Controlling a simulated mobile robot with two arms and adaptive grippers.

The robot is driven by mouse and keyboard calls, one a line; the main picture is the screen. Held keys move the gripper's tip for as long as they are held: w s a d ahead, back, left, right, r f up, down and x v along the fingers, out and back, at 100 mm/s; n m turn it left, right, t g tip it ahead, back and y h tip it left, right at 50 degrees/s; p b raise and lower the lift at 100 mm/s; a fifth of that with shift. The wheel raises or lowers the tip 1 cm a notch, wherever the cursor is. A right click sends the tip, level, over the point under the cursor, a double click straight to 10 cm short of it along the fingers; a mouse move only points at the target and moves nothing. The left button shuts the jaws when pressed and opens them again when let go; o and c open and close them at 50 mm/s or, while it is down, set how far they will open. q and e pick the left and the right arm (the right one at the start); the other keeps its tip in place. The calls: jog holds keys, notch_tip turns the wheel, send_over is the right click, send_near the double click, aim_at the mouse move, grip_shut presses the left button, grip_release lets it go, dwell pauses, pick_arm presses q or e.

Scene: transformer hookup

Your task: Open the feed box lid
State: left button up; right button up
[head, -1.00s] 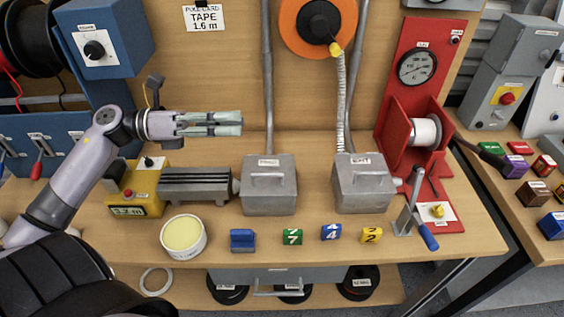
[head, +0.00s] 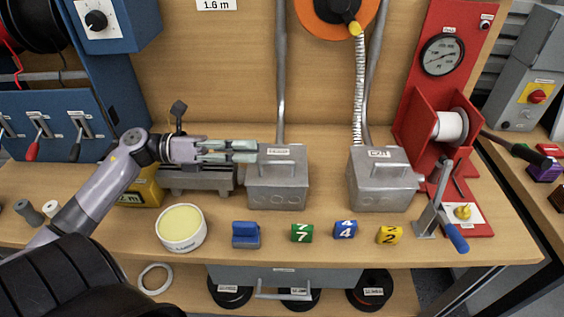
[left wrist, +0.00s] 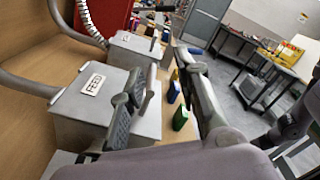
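The grey feed box (head: 277,188) stands on the bench with its lid (head: 290,152) down and a bar handle (head: 282,164) on top. In the left wrist view the box (left wrist: 82,112) carries a FEED label. My left gripper (head: 256,152) is level above the lid's left edge, fingers pointing right toward the handle. In the left wrist view its fingers (left wrist: 160,65) are apart, with the handle close to the left finger; I cannot tell whether they touch. Nothing is held. My right gripper is not in view.
A second grey box (head: 380,185) stands to the right, beside a red stand (head: 420,110) with a lever. A round tin (head: 181,228), a blue block (head: 245,235) and numbered blocks (head: 302,233) line the front. A conduit (head: 281,80) rises behind the feed box.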

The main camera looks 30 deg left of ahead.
aim_at(291, 163)
pick_arm(q)
notch_tip(291, 163, down, 4)
jog(key=shift+w+d+r, duration=0.1)
jog(key=shift+d+r, duration=0.05)
jog(key=shift+r, duration=0.05)
jog(key=p+x, duration=0.1)
jog(key=x, duration=0.5)
jog(key=shift+r, duration=0.15)
jog(key=shift+w+d+p, duration=0.3)
jog(key=shift+d, duration=0.2)
jog(key=shift+c, duration=0.5)
grip_shut()
